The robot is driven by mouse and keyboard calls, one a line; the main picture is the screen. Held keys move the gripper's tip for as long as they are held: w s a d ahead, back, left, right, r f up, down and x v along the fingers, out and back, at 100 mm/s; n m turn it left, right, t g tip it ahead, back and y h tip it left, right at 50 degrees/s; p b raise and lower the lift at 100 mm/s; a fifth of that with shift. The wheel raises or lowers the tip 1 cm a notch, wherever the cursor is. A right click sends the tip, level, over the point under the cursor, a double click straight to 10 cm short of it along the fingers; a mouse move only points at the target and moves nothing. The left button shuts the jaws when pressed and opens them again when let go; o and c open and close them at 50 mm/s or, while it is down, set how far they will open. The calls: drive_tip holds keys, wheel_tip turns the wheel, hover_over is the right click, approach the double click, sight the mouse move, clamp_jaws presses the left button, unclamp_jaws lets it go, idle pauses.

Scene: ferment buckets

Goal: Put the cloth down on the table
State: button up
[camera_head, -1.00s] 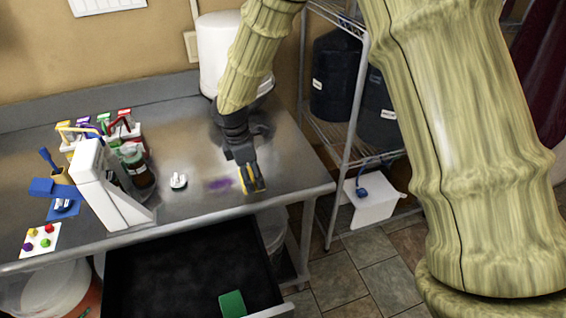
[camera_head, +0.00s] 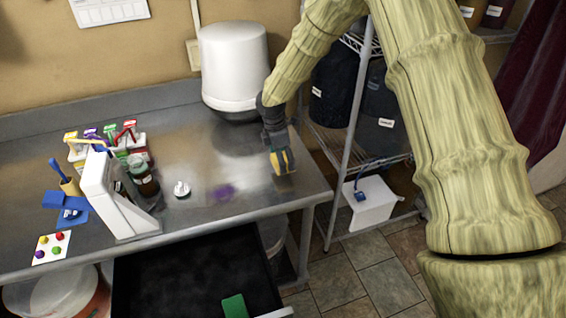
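My gripper (camera_head: 283,160) is over the right end of the steel table (camera_head: 240,170), close to its surface, right of a purple stain (camera_head: 223,191). Its fingertips show dark grey and yellow. I cannot tell whether the yellow is part of the fingers or a cloth between them, nor whether they touch the table. No cloth can be clearly made out elsewhere. A flat blue piece (camera_head: 66,200) lies at the table's left, but I cannot tell what it is made of.
A white dispenser (camera_head: 105,195), small bottles and a white canister (camera_head: 233,65) stand on the table. A dark open drawer (camera_head: 180,285) holding a green block (camera_head: 234,306) juts out in front. A wire shelf (camera_head: 350,140) is at the right.

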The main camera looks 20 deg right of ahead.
drive_tip(key=shift+f+p, duration=0.95)
drive_tip(key=shift+f, duration=0.8)
drive_tip(key=shift+f, duration=0.1)
drive_tip(key=o, duration=0.9)
drive_tip(key=shift+c, duration=0.2)
drive_tip(key=r+b, duration=0.1)
drive_tip(key=r, duration=0.3)
drive_tip(key=a+r+b, duration=0.1)
drive_tip(key=r+b, duration=0.1)
drive_tip(key=r, duration=0.2)
drive_tip(key=r+b, duration=0.1)
drive_tip(key=r, duration=0.3)
drive_tip(key=shift+a, duration=0.4)
